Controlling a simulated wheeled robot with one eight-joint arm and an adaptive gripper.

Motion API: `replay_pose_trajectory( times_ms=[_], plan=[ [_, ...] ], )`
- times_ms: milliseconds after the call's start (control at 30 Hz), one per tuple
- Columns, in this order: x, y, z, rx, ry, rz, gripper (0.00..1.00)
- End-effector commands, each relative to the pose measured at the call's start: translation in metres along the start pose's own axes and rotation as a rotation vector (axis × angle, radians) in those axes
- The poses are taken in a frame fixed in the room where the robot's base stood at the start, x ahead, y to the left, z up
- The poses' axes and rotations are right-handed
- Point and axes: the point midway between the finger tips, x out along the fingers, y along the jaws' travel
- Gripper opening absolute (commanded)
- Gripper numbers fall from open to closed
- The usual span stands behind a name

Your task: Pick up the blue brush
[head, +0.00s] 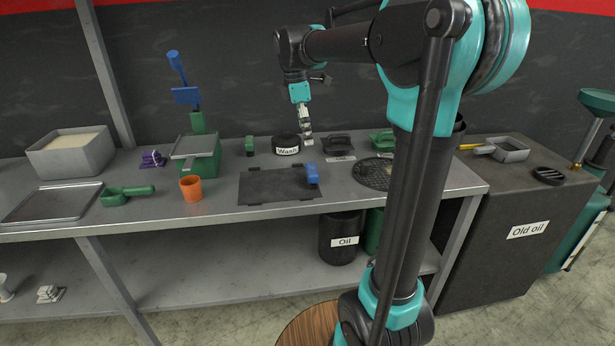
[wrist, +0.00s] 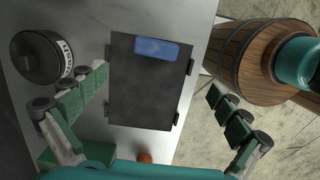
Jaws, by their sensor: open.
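A small blue block-shaped thing (head: 312,173), which looks like the blue brush, rests on the right part of a dark mat (head: 262,187) on the bench. In the wrist view the blue brush (wrist: 157,48) lies near one end of the dark mat (wrist: 148,95). Another blue tool (head: 178,68) with a long handle stands upright above a green box at the back left. My gripper (head: 307,138) is open and empty above the back of the bench. In the wrist view its fingers (wrist: 160,84) are spread, with the mat and brush beyond them.
An orange cup (head: 191,188) is left of the mat, and a green scoop (head: 125,195) lies farther left. A round dark grate (head: 372,174) is to the right. A wooden barrel (wrist: 250,60) stands off the bench's edge.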

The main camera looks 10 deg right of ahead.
Motion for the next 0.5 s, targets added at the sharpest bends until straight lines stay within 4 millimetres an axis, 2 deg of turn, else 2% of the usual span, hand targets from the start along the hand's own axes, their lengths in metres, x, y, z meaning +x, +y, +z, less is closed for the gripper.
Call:
replay_pose_trajectory(
  times_ms=[33,300,500],
  plan=[
    [0.011,0.000,0.000,0.001,0.000,0.000,1.00],
    [0.064,0.001,0.000,0.001,0.000,0.000,1.00],
    [0.087,0.001,0.000,0.001,0.000,0.000,1.00]
  ],
)
